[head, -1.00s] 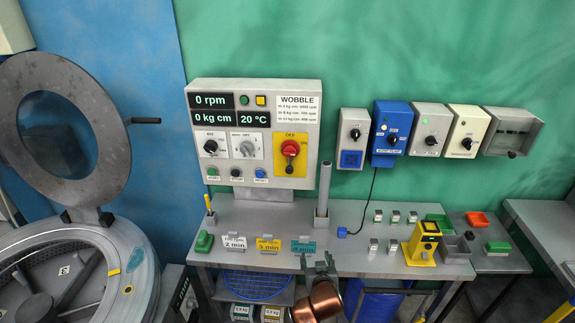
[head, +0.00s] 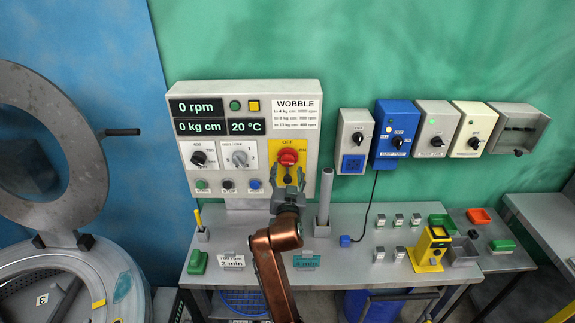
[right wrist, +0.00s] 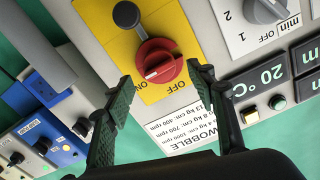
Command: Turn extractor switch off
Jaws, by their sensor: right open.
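A red rotary switch (head: 288,157) sits on a yellow plate marked OFF and ON, on the grey control panel (head: 215,151). It also shows in the right wrist view (right wrist: 158,60), where its white mark points to the lower left. A dark round-ended part (right wrist: 127,15) sits on the same plate. My right gripper (head: 290,175) is just in front of and below the red switch, fingers up. In the right wrist view my right gripper (right wrist: 160,75) is open, fingers on either side of the switch, empty. I cannot tell whether they touch it. My left gripper is out of view.
Smaller dials (head: 239,155) and push buttons sit left of the switch. A blue sump pump box (head: 395,134) and other wall switch boxes are to the right. A grey post (head: 325,197) stands on the bench close to my right arm. A yellow dispenser (head: 430,249) is further right.

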